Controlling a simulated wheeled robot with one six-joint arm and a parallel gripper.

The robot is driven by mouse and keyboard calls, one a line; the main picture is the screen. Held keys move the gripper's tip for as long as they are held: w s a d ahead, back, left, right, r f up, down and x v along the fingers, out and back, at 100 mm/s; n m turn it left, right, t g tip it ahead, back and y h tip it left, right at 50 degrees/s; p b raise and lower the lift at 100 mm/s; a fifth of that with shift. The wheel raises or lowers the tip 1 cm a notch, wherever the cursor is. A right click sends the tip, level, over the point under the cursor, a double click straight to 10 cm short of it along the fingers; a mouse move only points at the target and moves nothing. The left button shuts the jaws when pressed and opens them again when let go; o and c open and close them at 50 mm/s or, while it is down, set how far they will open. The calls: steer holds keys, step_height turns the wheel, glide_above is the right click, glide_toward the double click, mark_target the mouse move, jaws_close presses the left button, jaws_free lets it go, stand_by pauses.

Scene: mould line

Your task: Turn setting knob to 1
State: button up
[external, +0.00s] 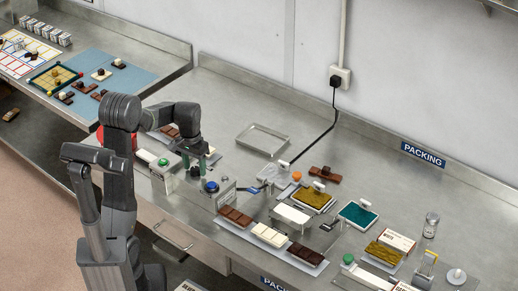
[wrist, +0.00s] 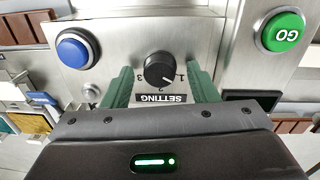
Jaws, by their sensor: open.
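The setting knob (wrist: 158,69) is black and round, on a steel panel (wrist: 120,40) in the wrist view. The numbers 1, 2 and 3 surround it, with 1 on the right in this upside-down view. A pale pointer mark shows at its lower right, toward the 1 side; its exact setting is hard to tell. My gripper (wrist: 160,82) is open, its green fingers on either side of the knob and apart from it. In the external view my gripper (external: 193,166) is over the control boxes and the knob is hidden.
A blue button (wrist: 75,49) and a green GO button (wrist: 282,31) flank the knob. In the external view, chocolate bars (external: 270,235) and moulds (external: 358,216) lie to the right. The bench behind is mostly clear around an empty metal tray (external: 262,138).

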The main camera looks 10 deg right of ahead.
mark_target(193, 168)
step_height(193, 168, up, 14)
steer(key=shift+w+a, duration=0.2)
steer(key=shift+a, duration=0.1)
steer(key=shift+f, duration=0.2)
stand_by(0.4)
steer(key=f, duration=1.3)
steer(key=shift+s+d+f, duration=0.2)
steer(key=shift+d+f, duration=0.1)
steer(key=shift+f, duration=0.05)
steer(key=shift+r, duration=0.1)
